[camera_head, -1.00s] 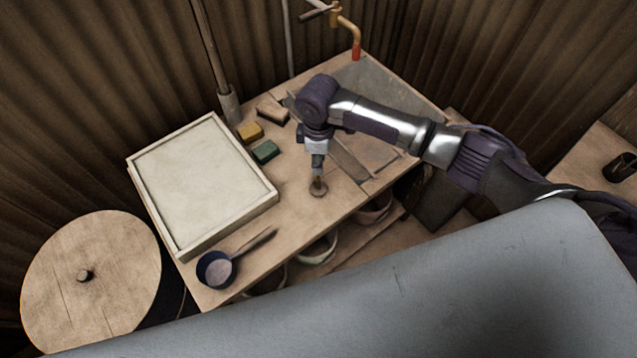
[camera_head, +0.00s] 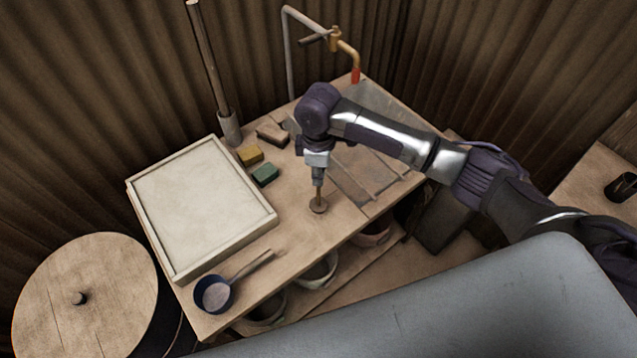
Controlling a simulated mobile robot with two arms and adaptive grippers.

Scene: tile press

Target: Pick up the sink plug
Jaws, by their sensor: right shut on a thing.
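The sink plug (camera_head: 319,206) is a small brownish disc with a short upright part, low over the bare wooden counter (camera_head: 296,228) in front of the sink. My right gripper (camera_head: 318,187) points straight down and is shut on the plug's upper part. Whether the disc still touches the counter I cannot tell. The grey sink (camera_head: 365,165) lies behind and to the right, partly hidden by my right arm. My left gripper is not in view.
A framed white tray (camera_head: 200,205) fills the counter's left side. A blue dipper (camera_head: 215,294) lies at the front left. A yellow block (camera_head: 250,155), a green block (camera_head: 265,174) and a brown brush-like block (camera_head: 272,135) lie behind. A brass tap (camera_head: 345,50) stands over the sink.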

